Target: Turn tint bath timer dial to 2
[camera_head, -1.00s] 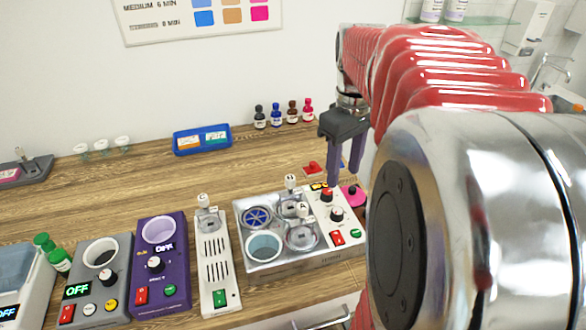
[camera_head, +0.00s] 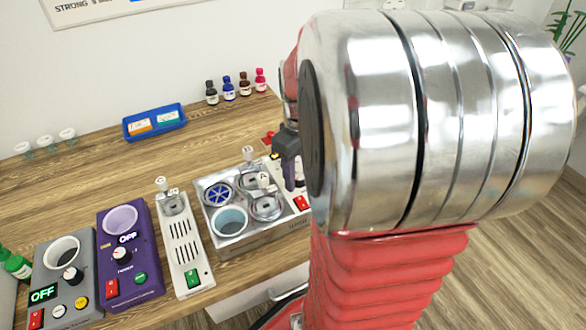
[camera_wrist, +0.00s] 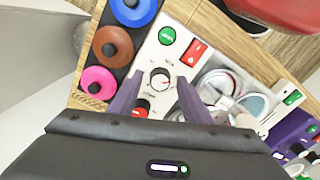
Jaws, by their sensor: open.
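The tint bath unit has a metal basin section (camera_head: 232,240) with round wells and a pale control panel (camera_wrist: 150,52). In the wrist view, the panel carries a dark dial (camera_wrist: 160,77) with a white face and a red-topped dial (camera_wrist: 142,107) nearer my gripper. The labels around the dials are too small to read. My gripper (camera_wrist: 159,80) is open, with its purple fingers on either side of the dark dial in the picture; I cannot tell whether they touch it. In the head view, my gripper (camera_head: 294,186) is over the panel, and my arm hides most of the panel.
A red switch (camera_wrist: 195,52) and a green button (camera_wrist: 168,36) sit beyond the dark dial. A white slotted device (camera_head: 184,250) and purple device (camera_head: 132,275) stand left of the basin.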

